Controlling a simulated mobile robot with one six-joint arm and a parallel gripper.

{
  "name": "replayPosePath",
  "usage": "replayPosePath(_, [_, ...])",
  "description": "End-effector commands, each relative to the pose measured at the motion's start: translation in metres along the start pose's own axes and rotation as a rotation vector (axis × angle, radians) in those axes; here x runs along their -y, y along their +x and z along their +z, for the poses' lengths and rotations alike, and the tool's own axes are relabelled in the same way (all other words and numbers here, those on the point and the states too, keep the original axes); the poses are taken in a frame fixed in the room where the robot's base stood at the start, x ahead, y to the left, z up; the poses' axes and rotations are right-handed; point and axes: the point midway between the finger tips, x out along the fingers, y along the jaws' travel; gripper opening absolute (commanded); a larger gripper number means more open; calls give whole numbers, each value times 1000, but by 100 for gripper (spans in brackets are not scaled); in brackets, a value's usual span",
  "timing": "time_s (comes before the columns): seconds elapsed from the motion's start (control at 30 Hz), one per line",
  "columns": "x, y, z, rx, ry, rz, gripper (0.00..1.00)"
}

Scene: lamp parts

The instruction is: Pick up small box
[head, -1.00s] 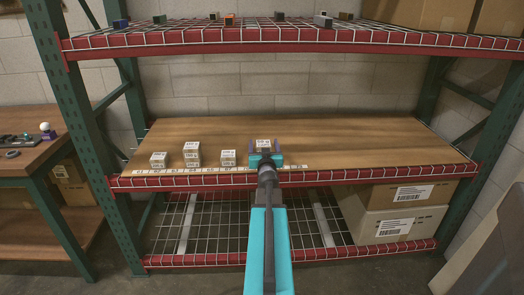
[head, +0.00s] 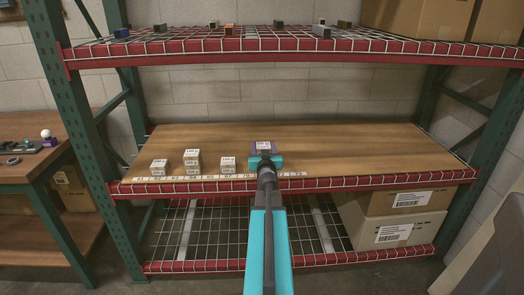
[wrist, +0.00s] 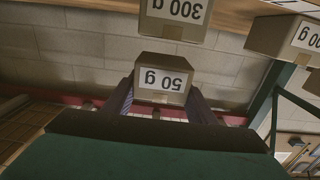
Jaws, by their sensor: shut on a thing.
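A small cardboard box with a white "50 g" label (wrist: 161,80) is between the two fingers of my gripper (wrist: 159,100) in the wrist view. The fingers are shut on its sides. In the head view the same box (head: 263,146) shows just beyond my gripper (head: 265,160), over the wooden middle shelf (head: 350,145). My gripper hides its lower part, so I cannot tell whether it touches the shelf.
To the left stand a single box (head: 228,164), a stack (head: 192,162) and another box (head: 158,167). The shelf to the right is clear. A red-edged upper shelf (head: 400,47) is above, with green posts (head: 490,130) at the sides.

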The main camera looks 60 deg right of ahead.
Motion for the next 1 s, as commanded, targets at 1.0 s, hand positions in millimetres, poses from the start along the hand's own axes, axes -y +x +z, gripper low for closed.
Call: replayPosePath(1.0, [2, -58, -18, 5, 2, -13, 26])
